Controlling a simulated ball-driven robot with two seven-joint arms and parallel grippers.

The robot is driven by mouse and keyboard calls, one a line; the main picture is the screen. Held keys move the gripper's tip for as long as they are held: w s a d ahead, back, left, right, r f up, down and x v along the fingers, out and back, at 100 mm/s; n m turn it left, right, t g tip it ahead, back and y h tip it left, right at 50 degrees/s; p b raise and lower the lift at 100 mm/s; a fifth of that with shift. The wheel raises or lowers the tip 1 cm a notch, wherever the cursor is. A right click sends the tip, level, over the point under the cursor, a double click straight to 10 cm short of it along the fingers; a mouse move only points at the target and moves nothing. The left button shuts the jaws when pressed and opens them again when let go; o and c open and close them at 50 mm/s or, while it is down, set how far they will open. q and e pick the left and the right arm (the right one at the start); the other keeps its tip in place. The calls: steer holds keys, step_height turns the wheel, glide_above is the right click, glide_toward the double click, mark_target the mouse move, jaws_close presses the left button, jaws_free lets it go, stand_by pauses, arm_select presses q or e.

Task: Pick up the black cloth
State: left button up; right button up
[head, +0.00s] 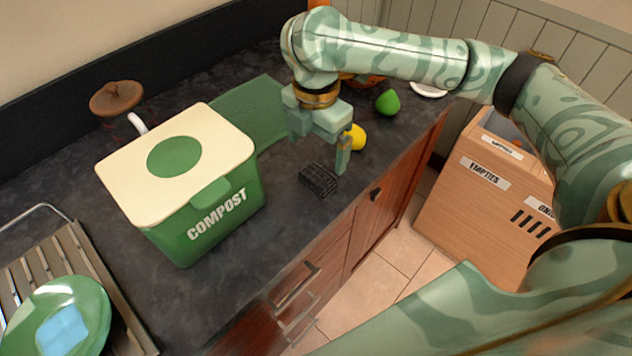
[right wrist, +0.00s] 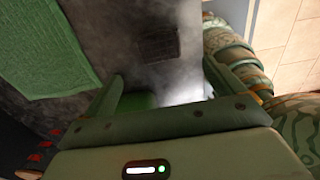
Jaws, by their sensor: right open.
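The black cloth (head: 319,180) is a small dark folded piece with a grid pattern. It lies on the dark countertop near the front edge, right of the compost bin. It also shows in the right wrist view (right wrist: 158,43), beyond the fingers. My right gripper (head: 322,150) is open and empty, above and slightly behind the cloth in the head view. One finger appears just right of the cloth. The right wrist view shows the two fingers apart (right wrist: 163,88), with nothing between them that I can make out as held. My left gripper is not in view.
A green compost bin (head: 225,222) with a cream lid stands left of the cloth. A green mat (head: 250,108) lies behind. A lemon (head: 357,136) and a green fruit (head: 387,103) sit near my right gripper. A rack (head: 100,305) holds a green plate (head: 92,296). Drawers (head: 300,285) lie below the counter edge.

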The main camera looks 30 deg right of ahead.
mark_target(318, 174)
steer(key=shift+w+f, duration=0.2)
steer(key=shift+f, duration=0.95)
steer(key=shift+f+b, duration=0.25)
steer(key=shift+b, duration=0.15)
steer(key=shift+f, duration=0.15)
steer(key=shift+s+f+b, duration=0.15)
steer(key=shift+f+b, duration=0.15)
steer(key=f+b, duration=0.2)
steer(key=f, duration=0.1)
steer(key=f+b, duration=0.1)
steer(key=shift+d+f, duration=0.25)
steer(key=shift+f, duration=0.05)
steer(key=shift+r, duration=0.2)
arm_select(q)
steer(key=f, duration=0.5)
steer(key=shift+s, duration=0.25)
arm_select(e)
steer(key=c, duration=1.1)
